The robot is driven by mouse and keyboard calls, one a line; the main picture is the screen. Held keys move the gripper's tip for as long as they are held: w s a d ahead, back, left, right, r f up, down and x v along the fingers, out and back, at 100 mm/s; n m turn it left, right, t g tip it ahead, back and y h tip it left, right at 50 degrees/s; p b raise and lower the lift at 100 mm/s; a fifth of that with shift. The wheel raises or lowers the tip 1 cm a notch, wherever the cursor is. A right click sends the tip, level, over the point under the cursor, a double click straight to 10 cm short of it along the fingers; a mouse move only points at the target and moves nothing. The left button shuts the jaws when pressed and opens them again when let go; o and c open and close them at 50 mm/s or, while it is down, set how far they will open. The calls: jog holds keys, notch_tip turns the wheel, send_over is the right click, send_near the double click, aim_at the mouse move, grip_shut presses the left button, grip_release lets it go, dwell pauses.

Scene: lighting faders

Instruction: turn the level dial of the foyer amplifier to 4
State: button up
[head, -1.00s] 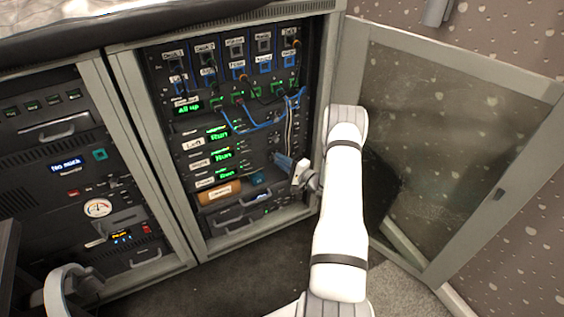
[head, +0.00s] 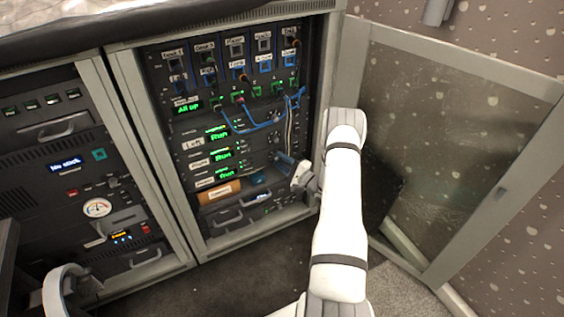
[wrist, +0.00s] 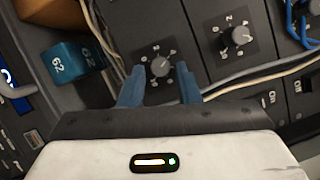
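The foyer amplifier (head: 227,174) appears to be the lowest of three stacked units with green "Run" displays; its label is too small to read surely. In the wrist view a grey round level dial (wrist: 160,66) with a ring of white numerals sits just past my fingertips. It seems to be on the lowest unit; its pointer setting is not clear. My gripper (wrist: 160,82) is open, one blue finger on each side of the dial, apart from it. In the head view the gripper (head: 284,160) is at the rack's right side and hides the dials there.
A second dial (wrist: 241,35) sits up and right, with pale cables (wrist: 260,76) running close by. A blue block marked 62 (wrist: 72,62) and an orange item (wrist: 50,12) lie at left. The open cabinet door (head: 450,150) stands right of my arm.

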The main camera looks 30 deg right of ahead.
jog(key=shift+o, duration=1)
jog(key=r+p+v, duration=0.1)
jog(key=v, duration=0.6)
jog(key=shift+s+f+p, duration=0.4)
jog(key=shift+f, duration=0.15)
jog(key=shift+d, duration=0.15)
